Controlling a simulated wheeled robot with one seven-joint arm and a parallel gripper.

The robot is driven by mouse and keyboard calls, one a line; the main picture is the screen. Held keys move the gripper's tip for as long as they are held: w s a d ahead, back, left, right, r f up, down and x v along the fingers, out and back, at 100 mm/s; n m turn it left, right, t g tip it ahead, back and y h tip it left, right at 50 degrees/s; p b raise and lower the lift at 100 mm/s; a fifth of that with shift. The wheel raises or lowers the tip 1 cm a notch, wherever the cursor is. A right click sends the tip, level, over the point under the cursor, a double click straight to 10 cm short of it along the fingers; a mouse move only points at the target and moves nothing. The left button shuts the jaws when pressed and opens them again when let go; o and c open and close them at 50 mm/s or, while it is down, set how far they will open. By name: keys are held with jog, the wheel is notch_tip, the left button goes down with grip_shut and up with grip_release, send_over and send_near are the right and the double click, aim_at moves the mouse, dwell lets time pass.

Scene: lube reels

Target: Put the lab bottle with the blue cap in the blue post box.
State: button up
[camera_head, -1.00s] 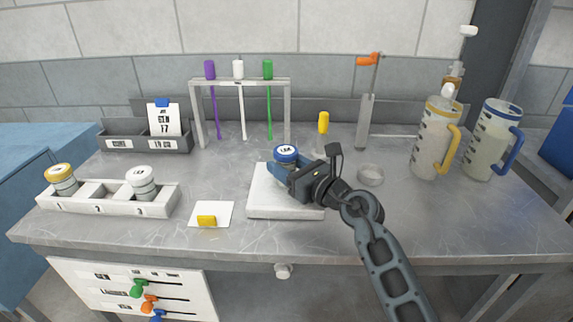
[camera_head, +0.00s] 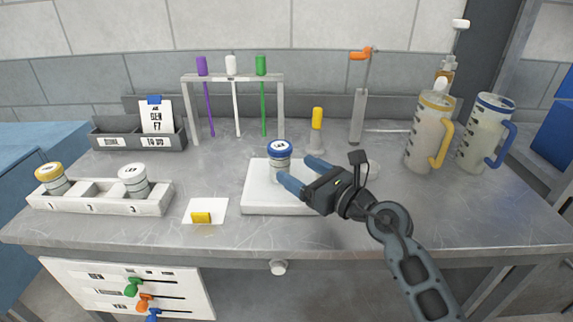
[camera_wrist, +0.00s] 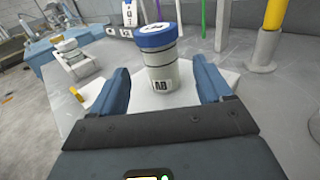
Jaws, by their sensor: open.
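The lab bottle with the blue cap (camera_head: 279,151) stands upright on a white square plate (camera_head: 262,205) near the middle of the bench. In the wrist view the bottle (camera_wrist: 161,75) has a clear body and a label, and stands just beyond and between my fingers. My gripper (camera_head: 297,174) is open and empty, to the right of the bottle in the head view. Its blue fingers also show in the wrist view (camera_wrist: 160,88), one on each side, apart from the bottle. A blue box-like shape (camera_head: 557,140) shows at the far right edge; I cannot tell whether it is the post box.
A white rack (camera_head: 103,205) at left holds a yellow-capped and a white-capped bottle. A card with a yellow block (camera_head: 201,217), a stand with hanging rods (camera_head: 283,110), a yellow-topped post (camera_head: 317,130) and two jugs (camera_head: 430,140) stand around.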

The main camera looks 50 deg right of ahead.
jog(key=shift+s+a+b, duration=0.15)
jog(key=shift+s+a, duration=0.05)
jog(key=shift+s, duration=1.15)
jog(key=shift+s+a+b, duration=0.15)
jog(key=shift+s, duration=1.15)
jog(key=s+a+m+y, duration=0.1)
jog(key=a, duration=0.1)
jog(key=s+a+m, duration=0.1)
jog(key=a, duration=0.1)
jog(key=s+a+f+m+y, duration=0.1)
jog(key=a+m, duration=0.1)
jog(key=a, duration=0.1)
jog(key=shift+s+t+y, duration=0.3)
jog(key=shift+s, duration=0.05)
jog(key=s+a+f+m+g, duration=0.1)
jog(key=s+a+m, duration=0.6)
jog(key=m, duration=0.8)
jog(key=s+a+f+m+g, duration=0.1)
jog(key=s+a+m, duration=0.6)
jog(key=s+m, duration=0.7)
jog(key=shift+s+f+m+g, duration=0.2)
jog(key=shift+f+m+g, duration=0.15)
jog(key=shift+g, duration=0.25)
jog(key=shift+o, duration=1.2)
jog(key=shift+s+a+m, duration=0.1)
jog(key=shift+s+m, duration=0.2)
jog(key=shift+m, duration=0.15)
jog(key=shift+w, duration=0.1)
